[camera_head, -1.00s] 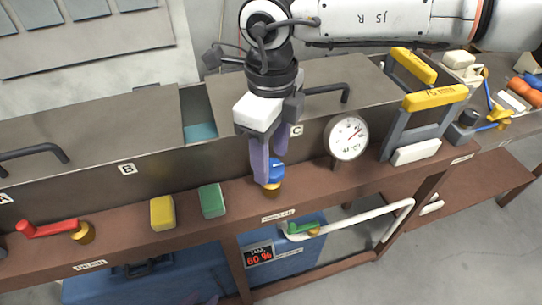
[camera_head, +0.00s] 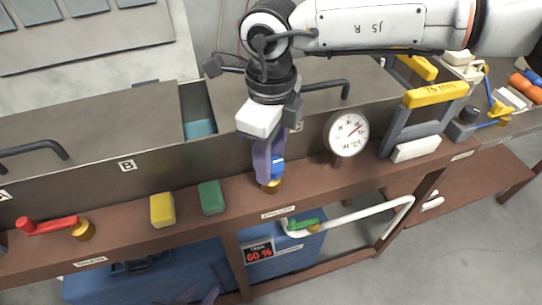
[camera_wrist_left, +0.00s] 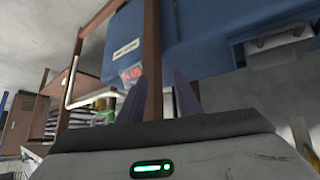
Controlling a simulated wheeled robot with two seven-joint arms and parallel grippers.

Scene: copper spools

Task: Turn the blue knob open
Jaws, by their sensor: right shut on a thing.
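The blue knob (camera_head: 277,168) sits on a brass base on the brown ledge, below the tank front marked C. My right gripper (camera_head: 269,172) points down over it, its purple fingers closed around the knob and hiding part of it. My left gripper (camera_head: 207,296) shows only as purple fingertips at the bottom edge of the head view. In the left wrist view its two fingers (camera_wrist_left: 158,98) stand apart with nothing between them.
A yellow block (camera_head: 162,210) and a green block (camera_head: 211,197) stand left of the knob. A red lever valve (camera_head: 50,226) is farther left. A round dial gauge (camera_head: 347,133) is to the right.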

